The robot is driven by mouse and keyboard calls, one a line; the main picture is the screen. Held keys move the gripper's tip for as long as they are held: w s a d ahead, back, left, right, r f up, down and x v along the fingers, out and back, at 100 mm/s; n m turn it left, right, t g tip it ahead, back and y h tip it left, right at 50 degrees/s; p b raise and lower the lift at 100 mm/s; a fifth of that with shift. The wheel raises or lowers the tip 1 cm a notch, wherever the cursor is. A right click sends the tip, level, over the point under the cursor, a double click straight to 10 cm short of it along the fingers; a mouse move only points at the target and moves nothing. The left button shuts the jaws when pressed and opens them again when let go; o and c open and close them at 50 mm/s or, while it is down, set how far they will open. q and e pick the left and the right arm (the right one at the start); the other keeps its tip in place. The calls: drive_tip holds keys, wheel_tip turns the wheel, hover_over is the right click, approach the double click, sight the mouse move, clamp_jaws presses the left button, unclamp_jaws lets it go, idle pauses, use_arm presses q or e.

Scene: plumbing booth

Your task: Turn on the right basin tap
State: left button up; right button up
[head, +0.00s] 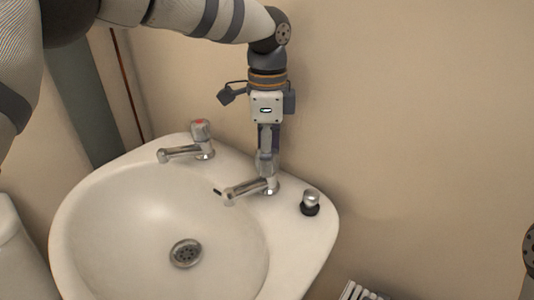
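The white basin (85,225) stands against the beige wall. The right tap (246,189) is chrome, with its spout pointing left over the bowl; its top is largely hidden behind my gripper. My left gripper (267,165) points down onto this tap, with its fingertips at the tap's top. From this side I cannot tell whether the fingers are open or closed around the handle. No water shows at the spout. The left tap (188,153) is chrome with a red-marked top and stands clear of the gripper. My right gripper is not in view.
A small plug-like piece (310,203), chrome above black, sits on the basin's right rim. The drain (186,253) is uncovered in the empty bowl. A box with white rods (362,291) is at the bottom. A white rounded fixture (15,255) stands at lower left.

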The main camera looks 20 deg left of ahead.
use_arm(q)
drive_tip(key=shift+f, duration=0.35)
drive_tip(key=shift+c, duration=0.4)
drive_tip(key=c, duration=1.1)
